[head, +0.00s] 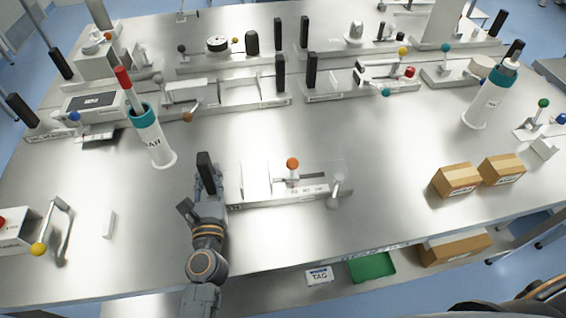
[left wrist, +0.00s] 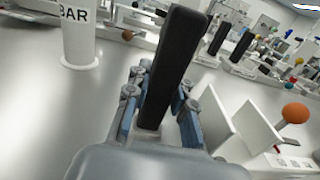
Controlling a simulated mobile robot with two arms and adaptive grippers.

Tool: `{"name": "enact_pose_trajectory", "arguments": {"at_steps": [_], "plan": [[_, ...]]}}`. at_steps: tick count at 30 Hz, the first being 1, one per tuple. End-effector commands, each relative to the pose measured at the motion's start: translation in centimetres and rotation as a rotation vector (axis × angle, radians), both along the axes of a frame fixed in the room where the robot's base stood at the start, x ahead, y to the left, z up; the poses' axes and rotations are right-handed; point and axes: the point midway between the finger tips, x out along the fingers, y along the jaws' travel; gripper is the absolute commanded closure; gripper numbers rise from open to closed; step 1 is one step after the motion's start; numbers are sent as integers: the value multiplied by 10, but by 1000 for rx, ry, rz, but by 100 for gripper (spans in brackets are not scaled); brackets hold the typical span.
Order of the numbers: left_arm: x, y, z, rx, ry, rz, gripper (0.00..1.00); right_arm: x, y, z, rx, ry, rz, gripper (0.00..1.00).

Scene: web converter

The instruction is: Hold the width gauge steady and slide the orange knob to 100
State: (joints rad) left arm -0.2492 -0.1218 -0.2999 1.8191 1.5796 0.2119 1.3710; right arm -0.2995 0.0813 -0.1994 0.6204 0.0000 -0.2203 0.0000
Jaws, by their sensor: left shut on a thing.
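The width gauge (head: 262,200) is a pale fixture with upright plates, lying near the front middle of the table. Its black upright handle (head: 205,170) stands at its left end. My left gripper (head: 204,192) is shut around the lower part of this handle; the wrist view shows the fingers (left wrist: 160,118) on both sides of the black handle (left wrist: 172,65). The orange knob (head: 292,164) stands on the gauge's slide, right of my left gripper and apart from it. It also shows in the left wrist view (left wrist: 296,113). The scale marks are too small to read. My right gripper is not in view.
A white cylinder with a teal rim (head: 150,140) stands behind and left. Two cardboard boxes (head: 457,180) sit at the right. A crank with a yellow knob (head: 39,249) is at the far left. More fixtures line the back.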

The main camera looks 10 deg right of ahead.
Motion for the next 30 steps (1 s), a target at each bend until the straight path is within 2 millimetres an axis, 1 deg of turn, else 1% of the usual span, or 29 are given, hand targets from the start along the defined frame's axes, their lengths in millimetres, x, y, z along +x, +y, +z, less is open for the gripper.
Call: {"name": "enact_pose_trajectory", "arguments": {"at_steps": [11, 21, 29, 30], "plan": [[0, 0, 2, -6, -5, -1, 100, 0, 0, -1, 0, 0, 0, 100], [0, 0, -6, -3, -1, 0, 100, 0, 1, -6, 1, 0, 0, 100], [-1, 0, -9, -1, 5, 0, 100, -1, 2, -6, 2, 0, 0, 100], [-2, 1, -12, 6, 11, 0, 100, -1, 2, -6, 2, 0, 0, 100]]}}
